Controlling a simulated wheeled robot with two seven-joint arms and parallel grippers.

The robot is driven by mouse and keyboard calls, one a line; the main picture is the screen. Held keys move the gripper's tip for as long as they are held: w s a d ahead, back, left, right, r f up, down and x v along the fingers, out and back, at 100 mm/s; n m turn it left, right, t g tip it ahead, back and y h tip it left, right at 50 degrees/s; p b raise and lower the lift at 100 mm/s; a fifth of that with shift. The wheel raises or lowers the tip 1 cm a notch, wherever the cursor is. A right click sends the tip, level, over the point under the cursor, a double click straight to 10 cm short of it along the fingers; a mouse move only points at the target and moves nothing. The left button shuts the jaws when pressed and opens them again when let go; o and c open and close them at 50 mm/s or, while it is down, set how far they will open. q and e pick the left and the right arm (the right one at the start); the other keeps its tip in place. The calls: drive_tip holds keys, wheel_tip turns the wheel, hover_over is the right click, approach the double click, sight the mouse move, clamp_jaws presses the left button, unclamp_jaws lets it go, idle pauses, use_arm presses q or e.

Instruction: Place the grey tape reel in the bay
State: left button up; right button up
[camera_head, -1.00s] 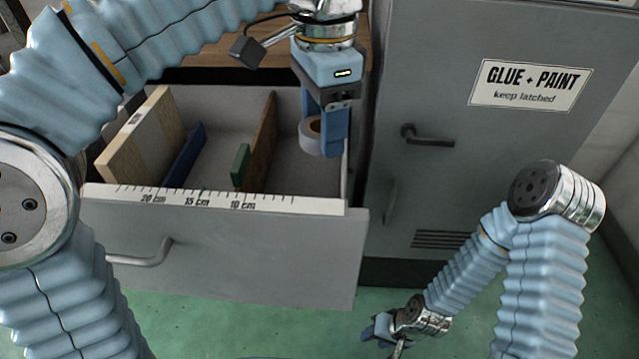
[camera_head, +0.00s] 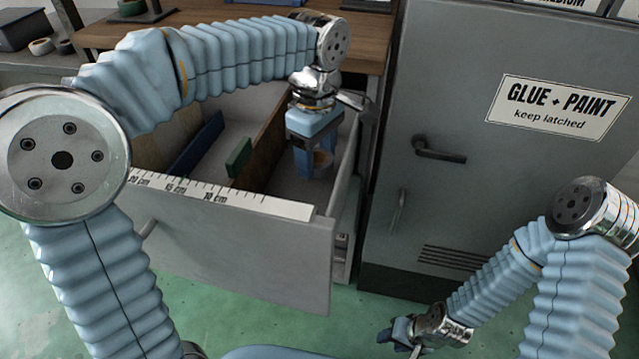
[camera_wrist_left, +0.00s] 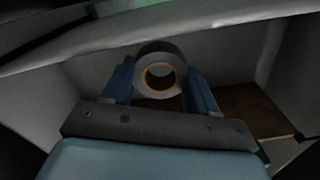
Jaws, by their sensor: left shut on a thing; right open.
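The grey tape reel (camera_head: 323,159), with an orange-brown core, is between the fingers of my left gripper (camera_head: 314,163). In the left wrist view the reel (camera_wrist_left: 160,51) shows its round face and hole, with a blue finger on each side. My left gripper is shut on it, inside the right-hand bay of the open drawer (camera_head: 235,235). That bay lies between a brown divider (camera_head: 268,135) and the drawer's right wall. Whether the reel touches the bay floor I cannot tell. My right gripper (camera_head: 404,333) is open and empty, low in front of the cabinet.
A green block (camera_head: 239,157) sits against the brown divider, and a blue divider (camera_head: 196,146) stands further left. A ruler strip (camera_head: 220,196) runs along the drawer's front edge. The grey cabinet (camera_head: 450,200) with a handle stands close on the right. A wooden bench top (camera_head: 200,20) is behind.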

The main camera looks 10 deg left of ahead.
sight(317, 191)
use_arm(q)
wheel_tip(317, 191, down, 6)
drive_tip(key=shift+f+b, duration=0.1)
drive_tip(key=shift+b, duration=0.25)
drive_tip(key=o, duration=1.1)
drive_tip(key=shift+r, duration=0.25)
wheel_tip(317, 191, up, 12)
drive_tip(key=shift+f+p, duration=0.1)
drive_tip(key=shift+p, duration=0.9)
